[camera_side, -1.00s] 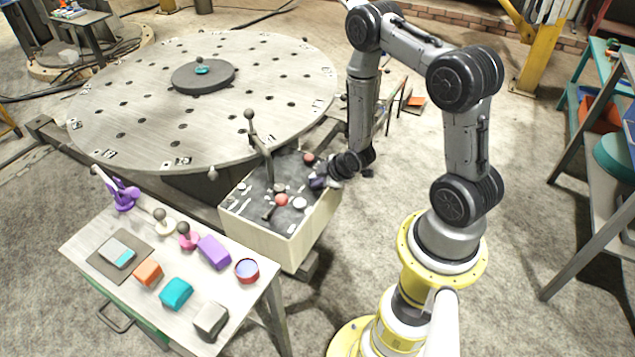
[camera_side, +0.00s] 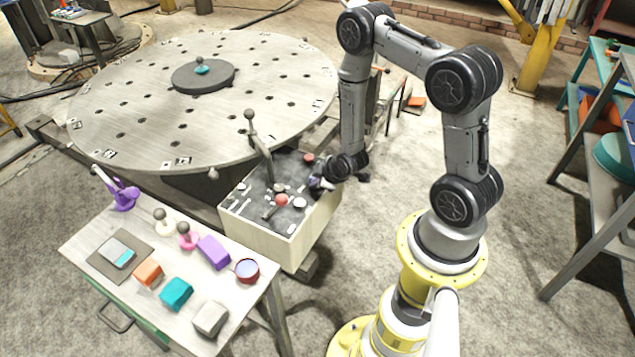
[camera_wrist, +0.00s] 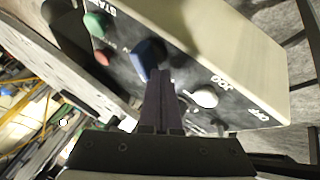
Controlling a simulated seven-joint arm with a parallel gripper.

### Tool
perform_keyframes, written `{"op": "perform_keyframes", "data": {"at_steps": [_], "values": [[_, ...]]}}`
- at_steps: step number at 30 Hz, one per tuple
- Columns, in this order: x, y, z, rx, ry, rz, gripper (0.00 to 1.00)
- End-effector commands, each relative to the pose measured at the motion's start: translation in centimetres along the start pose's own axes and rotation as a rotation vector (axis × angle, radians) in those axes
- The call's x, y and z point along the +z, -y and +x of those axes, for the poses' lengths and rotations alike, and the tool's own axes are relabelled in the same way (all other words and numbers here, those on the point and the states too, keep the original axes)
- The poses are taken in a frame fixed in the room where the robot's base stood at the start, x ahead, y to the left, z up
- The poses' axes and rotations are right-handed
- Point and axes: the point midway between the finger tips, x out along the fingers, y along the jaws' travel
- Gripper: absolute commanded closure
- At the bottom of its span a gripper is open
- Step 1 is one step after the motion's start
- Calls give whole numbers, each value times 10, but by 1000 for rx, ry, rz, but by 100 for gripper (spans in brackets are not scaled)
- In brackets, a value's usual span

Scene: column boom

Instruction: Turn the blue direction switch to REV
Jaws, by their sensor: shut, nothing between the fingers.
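The blue direction switch (camera_wrist: 150,56) sits on the dark top of the control box, beyond my fingertips in the wrist view. My gripper (camera_wrist: 160,74) is shut and empty, its tips at the near edge of the blue knob; whether they touch it I cannot tell. The switch's REV marking is not legible. In the side view my gripper (camera_side: 318,184) is low over the right edge of the control box (camera_side: 262,235) and hides the blue switch.
The panel also carries a white knob (camera_wrist: 205,96), a green button (camera_wrist: 95,24), a red button (camera_wrist: 103,58) and a tall lever (camera_side: 257,145). A large round table (camera_side: 140,110) lies behind the box. A bench (camera_side: 85,245) with several small objects stands front left.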

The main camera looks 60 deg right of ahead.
Motion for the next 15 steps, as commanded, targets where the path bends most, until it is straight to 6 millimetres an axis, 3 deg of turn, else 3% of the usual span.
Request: {"op": "perform_keyframes", "data": {"at_steps": [15], "values": [[-9, 1, 4, 97, 93, 180, 100]]}}
